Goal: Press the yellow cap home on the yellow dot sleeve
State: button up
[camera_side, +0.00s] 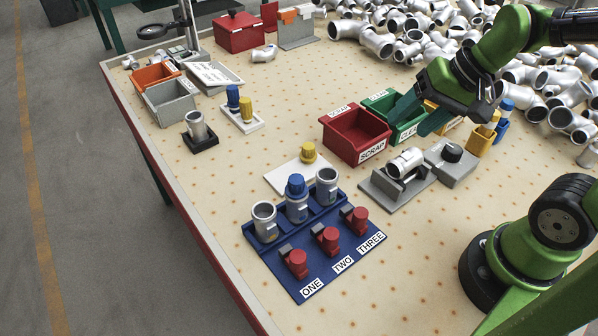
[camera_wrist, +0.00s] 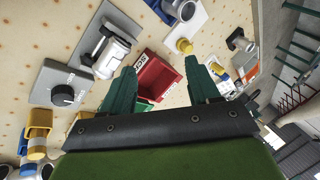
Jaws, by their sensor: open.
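A yellow cap (camera_side: 308,152) stands on a white square plate (camera_side: 284,180) behind the blue fixture; it also shows in the wrist view (camera_wrist: 184,46). The blue fixture (camera_side: 318,262) holds three upright grey sleeves: an open one at ONE (camera_side: 264,228), one with a blue cap on it at TWO (camera_side: 297,210), and an open one at THREE (camera_side: 327,190). I cannot make out a yellow dot on any sleeve. My gripper (camera_side: 420,112) is open and empty, above the red and green bins, away from the yellow cap to its right.
The red SCRAP bin (camera_side: 343,146) and a green bin (camera_side: 403,136) lie under my gripper. A cradle (camera_side: 375,190) with a sleeve lying in it and a grey knob box (camera_side: 462,171) are nearby. Loose castings (camera_side: 408,50) pile at the back.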

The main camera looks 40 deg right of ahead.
jog(key=w+f+m+y, duration=0.3)
jog(key=w+f+m, duration=0.5)
jog(key=m, duration=0.5)
jog(key=m+t, duration=0.1)
jog(key=m, duration=0.6)
send_near(309, 146)
jog(key=shift+y, duration=0.3)
jog(key=x, duration=0.6)
jog(key=shift+w+d+f, duration=0.15)
jog(key=shift+d+f, duration=0.05)
jog(key=shift+f, duration=0.3)
jog(key=shift+x, duration=2.7)
jog(key=shift+a+r, duration=0.15)
jog(key=shift+r, duration=0.05)
jog(key=shift+c, duration=0.4)
jog(key=c, duration=0.8)
